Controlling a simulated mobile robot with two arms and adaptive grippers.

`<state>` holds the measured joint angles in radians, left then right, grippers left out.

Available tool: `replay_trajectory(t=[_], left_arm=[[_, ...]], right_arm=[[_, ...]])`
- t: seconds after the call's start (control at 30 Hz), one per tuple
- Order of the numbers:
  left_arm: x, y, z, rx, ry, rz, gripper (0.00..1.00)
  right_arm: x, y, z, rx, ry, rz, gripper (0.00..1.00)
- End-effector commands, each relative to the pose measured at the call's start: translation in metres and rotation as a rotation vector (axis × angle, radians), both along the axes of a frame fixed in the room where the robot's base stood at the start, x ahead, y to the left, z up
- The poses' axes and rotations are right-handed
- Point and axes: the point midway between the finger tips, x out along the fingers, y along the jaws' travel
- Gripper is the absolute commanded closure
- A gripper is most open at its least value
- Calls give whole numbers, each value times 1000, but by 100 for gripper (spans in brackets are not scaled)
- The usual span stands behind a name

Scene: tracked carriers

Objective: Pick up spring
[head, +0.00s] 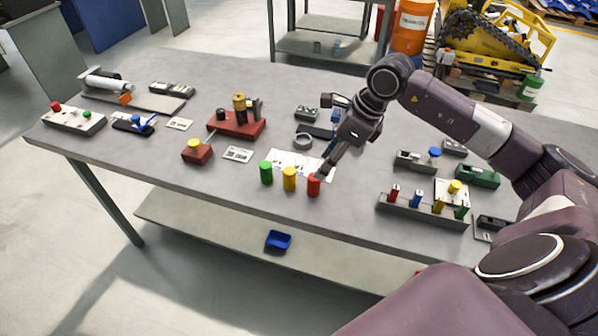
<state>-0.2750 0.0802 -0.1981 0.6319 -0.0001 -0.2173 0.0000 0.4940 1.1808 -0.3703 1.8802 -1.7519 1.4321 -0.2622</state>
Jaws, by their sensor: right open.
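I cannot pick out a spring for certain at this size. A grey ring-shaped piece (303,141) lies in the middle of the table, but I cannot tell whether it is coiled. My right gripper (324,172) points down over the front middle of the table, close behind and above a red cylinder (314,186). The ring lies behind and to the left of it. The gripper is open, and I see nothing held in it; its fingertips are small and dark. My left gripper is not in view.
A yellow cylinder (289,180) and a green cylinder (266,172) stand left of the red one. A dark red block (236,126) sits to the left, a grey rack (422,212) to the right.

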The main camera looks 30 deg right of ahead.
Motion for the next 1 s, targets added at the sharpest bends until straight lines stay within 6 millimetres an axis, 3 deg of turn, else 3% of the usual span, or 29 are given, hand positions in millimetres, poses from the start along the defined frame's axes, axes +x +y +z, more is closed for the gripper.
replay_trajectory(t=[0.07, 0.13, 0.33, 0.47, 0.6, 0.8, 0.87, 1.0], left_arm=[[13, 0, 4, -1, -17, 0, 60], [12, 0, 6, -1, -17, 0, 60], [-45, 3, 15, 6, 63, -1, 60], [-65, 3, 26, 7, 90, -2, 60], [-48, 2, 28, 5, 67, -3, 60], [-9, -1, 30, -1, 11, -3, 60], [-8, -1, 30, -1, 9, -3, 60], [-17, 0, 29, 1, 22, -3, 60]], right_arm=[[1, 0, -5, -7, 5, -1, 56], [3, 1, -12, -6, 6, -1, 56], [8, 10, -32, -2, 6, 0, 56], [12, 18, -50, -1, 6, 0, 56], [17, 21, -67, -3, 4, -2, 56], [18, 21, -71, -5, 3, -1, 56], [18, 21, -71, -5, 3, -1, 56], [18, 21, -71, -5, 3, -1, 70]])
